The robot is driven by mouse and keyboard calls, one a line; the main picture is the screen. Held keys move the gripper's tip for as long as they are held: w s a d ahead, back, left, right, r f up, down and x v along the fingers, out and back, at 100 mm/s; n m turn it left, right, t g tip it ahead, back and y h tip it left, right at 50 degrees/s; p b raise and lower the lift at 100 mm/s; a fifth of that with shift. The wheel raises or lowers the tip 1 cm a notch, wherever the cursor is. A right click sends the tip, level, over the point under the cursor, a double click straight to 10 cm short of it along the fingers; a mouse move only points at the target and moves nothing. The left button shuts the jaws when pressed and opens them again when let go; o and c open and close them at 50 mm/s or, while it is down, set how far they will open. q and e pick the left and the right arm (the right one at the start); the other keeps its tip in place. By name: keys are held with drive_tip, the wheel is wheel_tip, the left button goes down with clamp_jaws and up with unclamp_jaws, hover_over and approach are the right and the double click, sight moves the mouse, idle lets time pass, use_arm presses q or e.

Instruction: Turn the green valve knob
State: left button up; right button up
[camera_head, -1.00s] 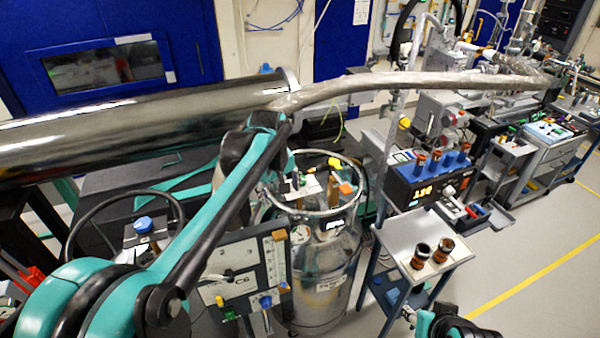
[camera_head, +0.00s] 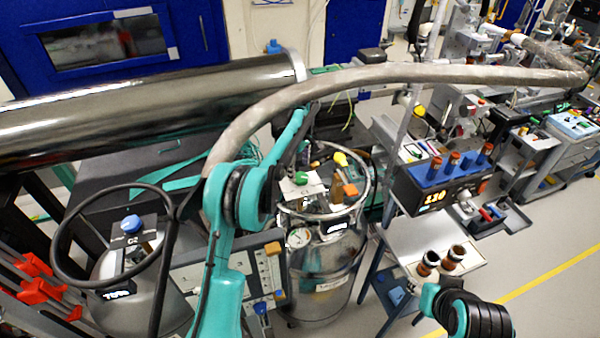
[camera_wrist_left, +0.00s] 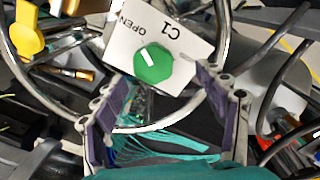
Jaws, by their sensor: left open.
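The green valve knob (camera_wrist_left: 153,63) with a white mark sits on a white plate (camera_wrist_left: 128,30) lettered "C1" and "OPEN" in the left wrist view. In the head view the knob (camera_head: 301,178) shows on top of the metal dewar (camera_head: 325,270), inside its ring-shaped rail. My left gripper (camera_wrist_left: 164,78) is open and empty. Its two dark pads stand apart, one toward each side of the knob, with the knob at or just beyond the tips; I see no contact. In the head view my left arm hides much of that gripper.
The dewar's metal rail (camera_head: 368,185) rings the plate. A flexible metal hose (camera_head: 400,73) passes above. A second dewar with a blue knob (camera_head: 131,224) stands left; a small cart (camera_head: 405,242) stands right.

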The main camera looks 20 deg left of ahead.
sight(300, 176)
use_arm(q)
drive_tip(key=f, duration=0.1)
drive_tip(key=w+f, duration=0.1)
drive_tip(key=f, duration=0.2)
drive_tip(key=shift+w+f, duration=0.2)
drive_tip(key=shift+w, duration=0.2)
drive_tip(key=shift+s, duration=0.1)
drive_tip(key=shift+s+r, duration=0.15)
drive_tip(key=shift+s, duration=0.25)
drive_tip(key=shift+w+f, duration=0.2)
drive_tip(key=shift+w, duration=0.05)
drive_tip(key=c, duration=1.1)
drive_tip(key=shift+r, duration=0.1)
drive_tip(key=shift+c, duration=0.2)
use_arm(e)
drive_tip(key=shift+w, duration=0.6)
